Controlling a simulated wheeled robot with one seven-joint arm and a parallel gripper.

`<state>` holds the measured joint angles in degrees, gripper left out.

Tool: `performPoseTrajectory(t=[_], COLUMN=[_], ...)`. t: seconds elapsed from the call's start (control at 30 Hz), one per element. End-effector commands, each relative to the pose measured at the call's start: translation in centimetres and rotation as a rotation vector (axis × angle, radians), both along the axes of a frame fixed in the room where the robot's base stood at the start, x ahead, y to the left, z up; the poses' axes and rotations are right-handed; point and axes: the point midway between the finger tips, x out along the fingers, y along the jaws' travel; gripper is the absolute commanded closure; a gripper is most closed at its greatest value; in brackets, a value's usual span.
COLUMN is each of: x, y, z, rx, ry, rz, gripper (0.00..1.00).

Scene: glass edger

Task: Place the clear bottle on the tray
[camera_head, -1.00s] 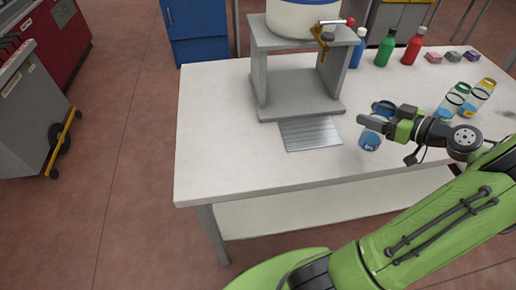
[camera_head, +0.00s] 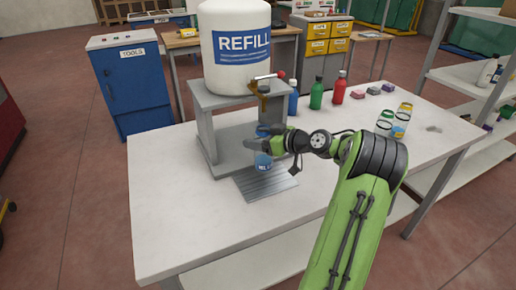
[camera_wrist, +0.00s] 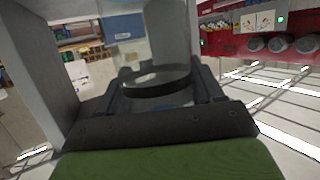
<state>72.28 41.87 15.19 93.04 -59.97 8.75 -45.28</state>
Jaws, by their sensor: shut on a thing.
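The clear bottle (camera_head: 263,161) has a blue label and is held upright in my gripper (camera_head: 262,142). My gripper is shut around its upper part. The wrist view shows the bottle's clear body with a dark band (camera_wrist: 157,82) between the fingers. The tray (camera_head: 268,187) is a grey ribbed metal plate on the table in front of the stand. In the head view the bottle's base overlaps the tray's back part. I cannot tell whether it touches the tray or hangs just above it.
A grey stand (camera_head: 207,135) carries a large white REFILL tank (camera_head: 236,75) with a tap (camera_head: 264,86) above the bottle. Blue (camera_head: 293,102), green (camera_head: 316,95) and red (camera_head: 339,90) bottles stand behind right. The table's left front is clear.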

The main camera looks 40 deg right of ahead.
Motion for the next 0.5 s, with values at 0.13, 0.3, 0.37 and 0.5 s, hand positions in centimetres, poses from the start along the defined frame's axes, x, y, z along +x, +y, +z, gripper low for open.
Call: performPoseTrajectory(t=[0.13, 0.3, 0.37, 0.5], x=[0.2, 0.2, 0.2, 0.2], y=[0.1, 0.1, 0.1, 0.1], z=[-3.2, -3.5, -3.5, -3.9], rx=[0.005, 0.001, 0.001, 0.0], ry=[0.001, -0.001, -0.001, -0.001], rz=[0.001, 0.001, 0.001, 0.002], gripper=[0.66, 0.66, 0.66, 0.66])
